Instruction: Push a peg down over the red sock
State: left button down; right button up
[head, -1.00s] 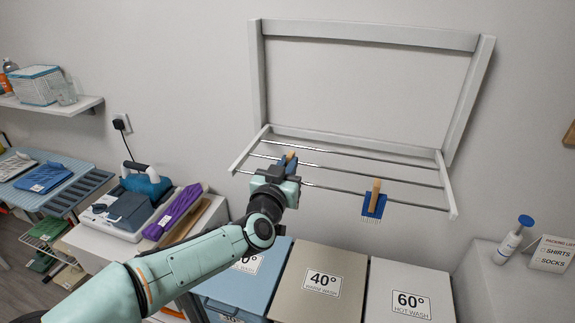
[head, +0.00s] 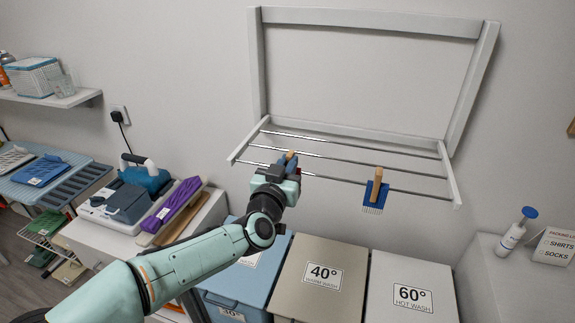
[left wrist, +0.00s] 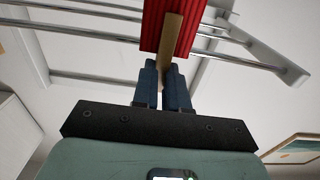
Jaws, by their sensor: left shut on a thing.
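My left gripper (head: 288,167) is shut on a wooden peg (head: 292,156) at the front rod of the drying rack, left of its middle. In the left wrist view the gripper (left wrist: 166,70) holds the lower part of the peg (left wrist: 171,35). The red sock (left wrist: 152,22) shows directly behind the peg there, hanging at the rack's rods. I cannot tell how far the peg straddles the sock and rod. My right gripper is not in view.
A blue sock (head: 374,204) hangs on the front rod to the right under another peg (head: 377,182). The wall rack (head: 450,180) has several thin rods. Lidded laundry bins (head: 322,290) stand below. A white counter with a bottle (head: 512,236) is at the right.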

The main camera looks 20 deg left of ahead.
pick_arm(q)
jog(key=c, duration=1.1)
grip_release()
